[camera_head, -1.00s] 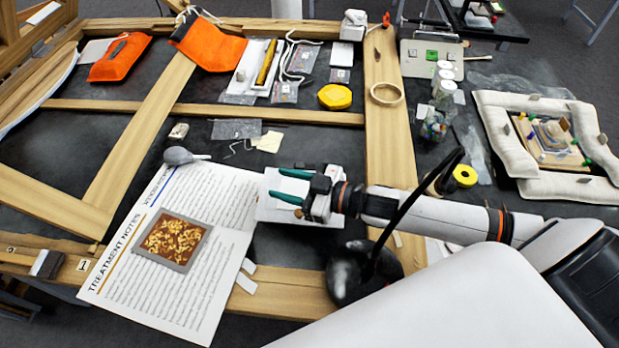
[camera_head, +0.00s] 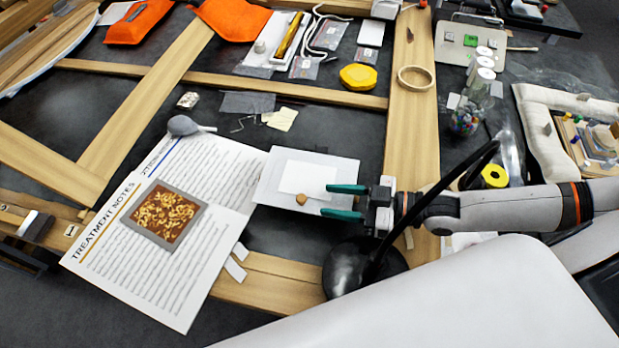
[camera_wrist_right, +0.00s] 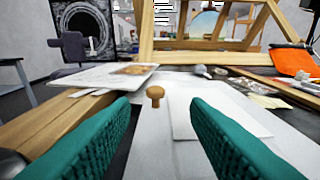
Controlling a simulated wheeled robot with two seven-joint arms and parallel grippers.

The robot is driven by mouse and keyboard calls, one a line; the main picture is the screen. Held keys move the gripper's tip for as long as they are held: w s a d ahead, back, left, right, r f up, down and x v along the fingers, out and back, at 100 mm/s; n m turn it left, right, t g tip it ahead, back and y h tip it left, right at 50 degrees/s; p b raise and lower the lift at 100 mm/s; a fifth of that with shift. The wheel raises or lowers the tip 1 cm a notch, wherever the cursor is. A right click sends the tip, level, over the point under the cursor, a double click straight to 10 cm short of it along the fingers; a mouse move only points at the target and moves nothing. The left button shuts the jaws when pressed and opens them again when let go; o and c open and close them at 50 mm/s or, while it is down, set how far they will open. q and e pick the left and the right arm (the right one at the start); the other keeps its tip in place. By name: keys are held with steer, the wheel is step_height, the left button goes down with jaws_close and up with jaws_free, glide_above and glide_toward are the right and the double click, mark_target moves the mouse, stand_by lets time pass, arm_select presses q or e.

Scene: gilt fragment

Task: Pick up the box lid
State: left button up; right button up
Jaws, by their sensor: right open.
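A flat white panel (camera_head: 270,188) lies on the dark table by the treatment notes. A smaller white rectangle (camera_head: 306,177) shows on it, with a small round wooden knob (camera_head: 301,199) near its front edge. I take this to be the box lid; whether a box is under it I cannot tell. My right gripper (camera_head: 326,200) has green fingers, open and empty, pointing left, just right of the knob. In the right wrist view, the knob (camera_wrist_right: 155,94) stands ahead, between the open fingers (camera_wrist_right: 160,103) and apart from both. My left gripper is not in view.
An open treatment notes booklet (camera_head: 215,255) with a framed brown picture (camera_head: 166,215) lies left of the panel. A black round lamp base (camera_head: 350,268) and its curved arm stand close to my right arm. Wooden beams (camera_head: 275,283) border the area.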

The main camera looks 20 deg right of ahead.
mark_target(304, 198)
steer(key=x, duration=0.3)
steer(key=shift+w+a+p, duration=0.2)
steer(key=shift+a+p, duration=0.1)
steer(key=x, duration=0.1)
steer(key=p+x, duration=0.1)
steer(key=x, duration=0.1)
steer(key=p+x, duration=0.1)
steer(key=shift+a+r, duration=0.25)
steer(key=shift+a, duration=0.3)
steer(key=shift+w+a+f, duration=0.2)
jaws_close()
